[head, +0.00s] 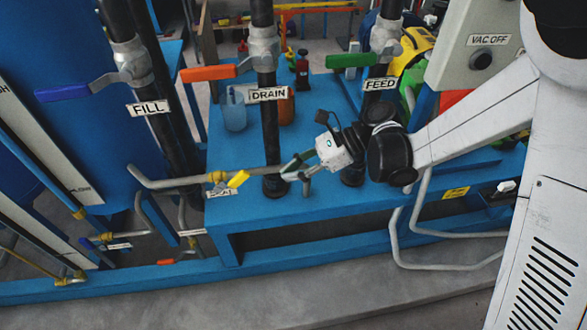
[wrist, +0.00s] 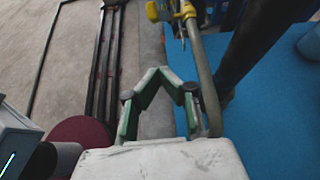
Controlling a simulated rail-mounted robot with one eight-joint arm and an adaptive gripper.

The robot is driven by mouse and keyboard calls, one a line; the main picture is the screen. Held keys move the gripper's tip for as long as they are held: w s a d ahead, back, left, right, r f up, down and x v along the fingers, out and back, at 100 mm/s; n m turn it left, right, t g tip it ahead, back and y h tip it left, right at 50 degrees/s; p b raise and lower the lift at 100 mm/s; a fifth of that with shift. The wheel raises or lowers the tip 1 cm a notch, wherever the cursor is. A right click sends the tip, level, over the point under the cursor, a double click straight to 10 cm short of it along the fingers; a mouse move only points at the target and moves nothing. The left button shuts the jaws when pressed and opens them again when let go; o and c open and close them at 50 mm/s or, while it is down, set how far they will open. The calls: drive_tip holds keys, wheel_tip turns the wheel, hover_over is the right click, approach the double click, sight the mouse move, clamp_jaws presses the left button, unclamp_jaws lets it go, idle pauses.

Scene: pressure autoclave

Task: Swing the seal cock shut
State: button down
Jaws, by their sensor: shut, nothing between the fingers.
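The seal cock's yellow lever (head: 238,179) is on a thin grey pipe (head: 185,181) low at the front of the blue bench. In the head view the lever slants up to the right from its yellow body (head: 216,177). A partly hidden label (head: 220,193) sits below it. My gripper (head: 292,174) is to the right of the lever, apart from it, beside the pipe. In the wrist view my fingers (wrist: 160,74) are shut and empty. The yellow cock (wrist: 160,10) shows there at the top edge, beyond the fingertips, with the pipe (wrist: 203,75) to the right.
The DRAIN pipe (head: 270,140) stands close behind my fingers. Lower small valves (head: 105,237) are at the left. Open floor lies in front.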

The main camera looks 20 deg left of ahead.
sight(231, 183)
drive_tip(key=s+a+b, duration=0.1)
drive_tip(key=s+a, duration=0.3)
drive_tip(key=a, duration=0.3)
drive_tip(key=shift+f, duration=0.2)
drive_tip(key=shift+a, duration=0.1)
